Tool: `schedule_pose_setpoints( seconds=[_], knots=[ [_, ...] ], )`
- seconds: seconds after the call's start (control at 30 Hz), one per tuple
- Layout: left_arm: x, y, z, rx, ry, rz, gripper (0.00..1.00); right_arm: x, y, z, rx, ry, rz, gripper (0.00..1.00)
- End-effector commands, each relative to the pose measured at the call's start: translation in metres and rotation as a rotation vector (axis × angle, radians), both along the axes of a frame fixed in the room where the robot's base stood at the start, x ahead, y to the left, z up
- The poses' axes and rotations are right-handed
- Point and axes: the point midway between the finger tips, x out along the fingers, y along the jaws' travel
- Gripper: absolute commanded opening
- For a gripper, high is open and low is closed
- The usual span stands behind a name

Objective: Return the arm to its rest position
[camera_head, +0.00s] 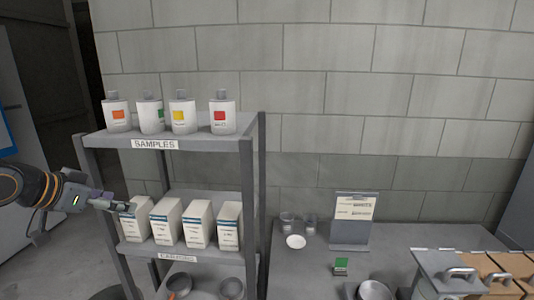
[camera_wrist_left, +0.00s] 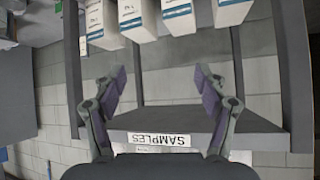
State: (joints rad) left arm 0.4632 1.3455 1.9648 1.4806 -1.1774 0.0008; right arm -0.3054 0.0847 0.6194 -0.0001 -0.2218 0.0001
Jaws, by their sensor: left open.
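My left gripper (camera_head: 97,212) comes in from the left edge in the head view, at the left side of the shelf rack (camera_head: 246,190), level with the carton shelf. Its two fingers are spread with nothing between them. In the left wrist view, the open fingers (camera_wrist_left: 160,80) frame the rack, which appears upside down, with the SAMPLES label (camera_wrist_left: 158,139) between them. In the head view one finger overlaps the leftmost white carton (camera_head: 136,224); I cannot tell whether they touch. My right gripper is not in view.
Several white bottles (camera_head: 182,113) with coloured labels stand on the top shelf. Cartons (camera_head: 198,226) line the middle shelf, and bowls (camera_head: 232,288) sit below. At right, a counter (camera_head: 310,268) holds a sign stand (camera_head: 353,221), cups and a drawer unit. Floor shows at left.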

Motion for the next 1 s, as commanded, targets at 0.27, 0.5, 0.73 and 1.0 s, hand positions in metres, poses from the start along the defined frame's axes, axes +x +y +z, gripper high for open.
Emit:
schedule_pose_setpoints(
  seconds=[0.27, 0.5, 0.73, 1.0],
  knots=[
    [-0.045, -0.083, -0.229, 0.094, 0.233, -0.039, 0.73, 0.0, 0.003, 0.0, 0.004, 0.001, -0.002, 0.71],
    [-0.13, -0.118, -0.328, 0.126, 0.374, 0.099, 0.73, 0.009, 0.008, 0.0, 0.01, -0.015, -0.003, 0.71],
    [-0.2, -0.12, -0.363, 0.147, 0.498, 0.273, 0.73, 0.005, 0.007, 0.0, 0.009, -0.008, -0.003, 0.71],
    [-0.229, -0.109, -0.419, 0.174, 0.591, 0.386, 0.73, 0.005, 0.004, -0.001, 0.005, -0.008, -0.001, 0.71]
  ],
)
